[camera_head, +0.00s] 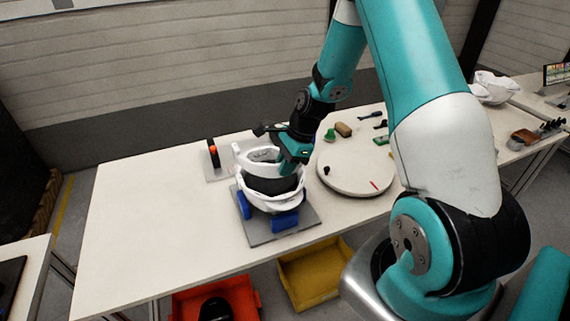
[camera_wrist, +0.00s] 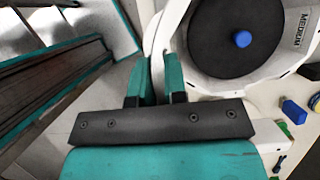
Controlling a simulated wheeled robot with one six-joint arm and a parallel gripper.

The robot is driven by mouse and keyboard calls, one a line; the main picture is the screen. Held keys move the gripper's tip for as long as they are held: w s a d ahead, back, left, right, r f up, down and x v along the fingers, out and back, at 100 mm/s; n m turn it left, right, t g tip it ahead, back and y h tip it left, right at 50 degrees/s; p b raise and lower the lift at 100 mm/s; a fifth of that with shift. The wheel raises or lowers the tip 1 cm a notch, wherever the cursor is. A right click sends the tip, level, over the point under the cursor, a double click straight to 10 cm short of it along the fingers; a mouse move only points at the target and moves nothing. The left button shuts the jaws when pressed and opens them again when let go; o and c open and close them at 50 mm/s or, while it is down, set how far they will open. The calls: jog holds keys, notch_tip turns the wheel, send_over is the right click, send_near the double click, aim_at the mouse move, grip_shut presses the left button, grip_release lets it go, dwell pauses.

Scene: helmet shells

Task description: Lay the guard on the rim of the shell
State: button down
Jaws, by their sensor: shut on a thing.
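The white shell (camera_head: 273,204) sits on a grey plate (camera_head: 262,231) near the table's middle, with blue blocks (camera_head: 285,221) at its sides. A black round form shows inside it, and the wrist view shows a black disc (camera_wrist: 225,55) with a blue knob and the word MEDIUM. My gripper (camera_head: 295,152) is shut on the white guard (camera_head: 254,154), at the guard's right side. In the wrist view, my gripper (camera_wrist: 158,85) pinches a thin white strip of the guard (camera_wrist: 157,62). The guard is over the shell; whether it touches the rim I cannot tell.
A round white board (camera_head: 355,176) with small tools stands right of the shell. A black and orange item (camera_head: 213,153) stands behind left. Orange (camera_head: 240,296) and yellow (camera_head: 315,272) bins are below the front edge. The table's left part is clear.

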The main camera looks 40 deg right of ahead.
aim_at(280, 197)
jog(key=shift+f+b, duration=1.9)
jog(key=shift+f, duration=1.5)
jog(key=shift+f+b, duration=0.35)
jog(key=shift+f, duration=0.2)
jog(key=c, duration=1.1)
grip_release()
jog(key=b+v, duration=0.2)
jog(key=v, duration=1.5)
jog(key=shift+s+d+r+b, duration=0.1)
jog(key=shift+r+b, duration=0.1)
jog(key=shift+b, duration=0.15)
